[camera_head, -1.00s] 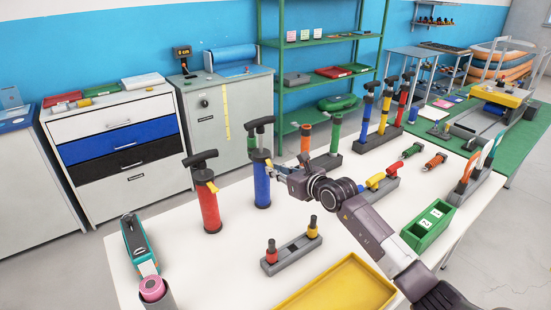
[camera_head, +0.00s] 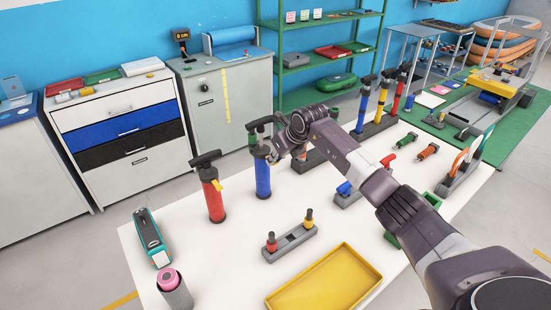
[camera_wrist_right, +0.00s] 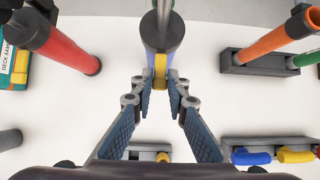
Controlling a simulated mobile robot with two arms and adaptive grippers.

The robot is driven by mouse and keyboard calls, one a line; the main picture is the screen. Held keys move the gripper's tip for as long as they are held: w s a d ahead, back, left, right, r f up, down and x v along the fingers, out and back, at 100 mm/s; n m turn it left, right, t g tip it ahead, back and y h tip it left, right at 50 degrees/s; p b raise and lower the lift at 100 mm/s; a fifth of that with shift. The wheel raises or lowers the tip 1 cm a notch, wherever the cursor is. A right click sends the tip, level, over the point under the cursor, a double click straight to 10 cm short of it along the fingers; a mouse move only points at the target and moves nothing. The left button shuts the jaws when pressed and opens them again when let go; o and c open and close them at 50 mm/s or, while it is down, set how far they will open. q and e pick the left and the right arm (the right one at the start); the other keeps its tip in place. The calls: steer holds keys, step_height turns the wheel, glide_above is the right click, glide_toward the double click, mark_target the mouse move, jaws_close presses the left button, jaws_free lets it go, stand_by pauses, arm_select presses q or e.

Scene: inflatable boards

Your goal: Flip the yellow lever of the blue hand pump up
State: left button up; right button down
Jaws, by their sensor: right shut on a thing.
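The blue hand pump (camera_head: 262,178) stands upright on the white table, with a black handle on top. In the right wrist view the blue pump (camera_wrist_right: 174,38) is straight ahead. Its yellow lever (camera_wrist_right: 160,66) shows between the fingertips. My right gripper (camera_wrist_right: 160,82) is shut on the yellow lever; in the head view the gripper (camera_head: 270,153) is at the pump's upper part and hides the lever. I cannot tell the lever's exact tilt. My left gripper is not in view.
A red pump (camera_head: 213,198) stands close to the left of the blue one. A small grey holder (camera_head: 291,243) with red and yellow pieces and a yellow tray (camera_head: 327,283) lie in front. A grey rack with several pumps (camera_head: 384,100) stands at the back right.

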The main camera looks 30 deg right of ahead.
steer(key=shift+r+g, duration=0.1)
steer(key=shift+g, duration=0.3)
steer(key=c, duration=1.9)
jaws_free()
steer(key=shift+w, duration=0.1)
steer(key=shift+r, duration=0.2)
steer(key=v, duration=1.1)
steer(key=shift+s+a+r, duration=0.1)
steer(key=shift+s+r, duration=0.1)
steer(key=shift+s, duration=0.05)
